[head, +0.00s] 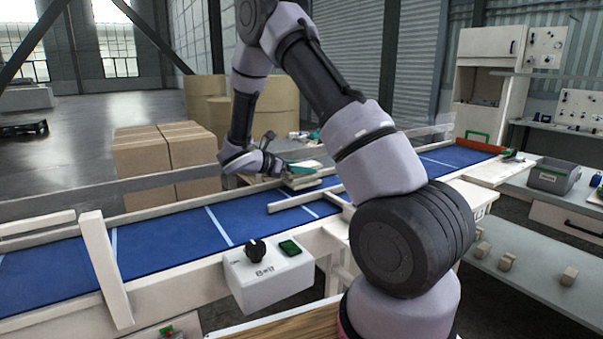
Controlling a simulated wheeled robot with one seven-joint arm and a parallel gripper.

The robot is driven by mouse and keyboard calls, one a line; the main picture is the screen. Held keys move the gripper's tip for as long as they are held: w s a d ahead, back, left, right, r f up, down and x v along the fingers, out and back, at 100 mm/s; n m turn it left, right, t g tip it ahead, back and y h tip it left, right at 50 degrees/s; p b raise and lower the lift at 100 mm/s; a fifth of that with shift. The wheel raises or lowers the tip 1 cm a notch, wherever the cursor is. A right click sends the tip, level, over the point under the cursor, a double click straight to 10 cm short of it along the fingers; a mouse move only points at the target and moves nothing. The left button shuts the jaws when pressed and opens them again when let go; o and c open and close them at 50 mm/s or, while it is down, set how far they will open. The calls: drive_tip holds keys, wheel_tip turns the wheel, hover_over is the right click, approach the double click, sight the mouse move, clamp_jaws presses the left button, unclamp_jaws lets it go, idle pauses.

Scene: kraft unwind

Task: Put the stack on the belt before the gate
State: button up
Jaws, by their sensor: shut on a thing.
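My gripper (281,165) is over the far side of the blue belt (170,246), pointing right. It is shut on a small stack (302,182) of flat pieces, with a teal top and pale layers below. The stack is at the belt's far rail; whether it touches the belt or is just above it cannot be told. A short cream bar (290,203) lies across part of the belt just in front of the stack.
A white control box (268,281) with a black knob and green button stands at the belt's near edge. Cardboard boxes (165,160) and large brown rolls stand behind the belt. A red bar (474,146) crosses its far right end. My arm hides part of the belt.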

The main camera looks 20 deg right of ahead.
drive_tip(key=shift+f, duration=0.7)
drive_tip(key=shift+f, duration=0.1)
